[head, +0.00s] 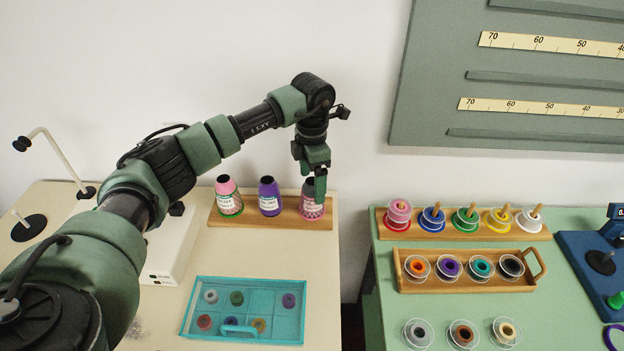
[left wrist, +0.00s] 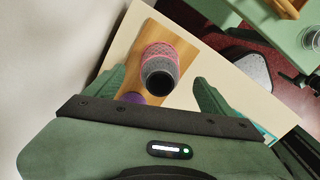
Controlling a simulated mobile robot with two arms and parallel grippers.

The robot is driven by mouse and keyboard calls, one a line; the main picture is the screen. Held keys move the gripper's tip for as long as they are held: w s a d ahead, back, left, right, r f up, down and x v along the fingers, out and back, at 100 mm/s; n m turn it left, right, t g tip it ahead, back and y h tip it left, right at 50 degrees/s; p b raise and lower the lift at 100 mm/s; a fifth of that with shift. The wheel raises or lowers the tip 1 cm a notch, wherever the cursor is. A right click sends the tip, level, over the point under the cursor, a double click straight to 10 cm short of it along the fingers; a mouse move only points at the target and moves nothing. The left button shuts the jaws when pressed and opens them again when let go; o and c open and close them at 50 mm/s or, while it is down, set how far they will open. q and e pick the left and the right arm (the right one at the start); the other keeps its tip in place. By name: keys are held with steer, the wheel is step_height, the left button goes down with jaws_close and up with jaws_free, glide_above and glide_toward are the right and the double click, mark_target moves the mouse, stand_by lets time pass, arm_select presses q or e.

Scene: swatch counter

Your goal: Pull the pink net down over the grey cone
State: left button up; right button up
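The grey cone (left wrist: 161,67) stands on the right end of a wooden rack (head: 240,218), its dark top towards my left wrist camera. The pink net (left wrist: 172,49) is around the cone's lower part, and the grey upper part is bare. In the head view the net (head: 313,210) shows low on the cone, with a pale label there. My left gripper (head: 312,180) points down at the cone and partly hides its top. In the left wrist view its fingers (left wrist: 160,88) are spread wide, one to each side of the cone, and hold nothing. My right gripper is not in view.
A purple cone (head: 269,198) and a pink cone (head: 228,198) stand left on the same rack. A teal compartment tray (head: 245,287) lies in front. Across a gap, a green table (head: 375,310) carries several spools. A white box (head: 170,250) stands left of the rack.

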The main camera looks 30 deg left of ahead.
arm_select(q)
steer(key=shift+r, duration=0.1)
step_height(320, 180, up, 8)
steer(key=b, duration=0.2)
steer(key=shift+f, duration=0.2)
steer(key=shift+f, duration=0.1)
stand_by(0.5)
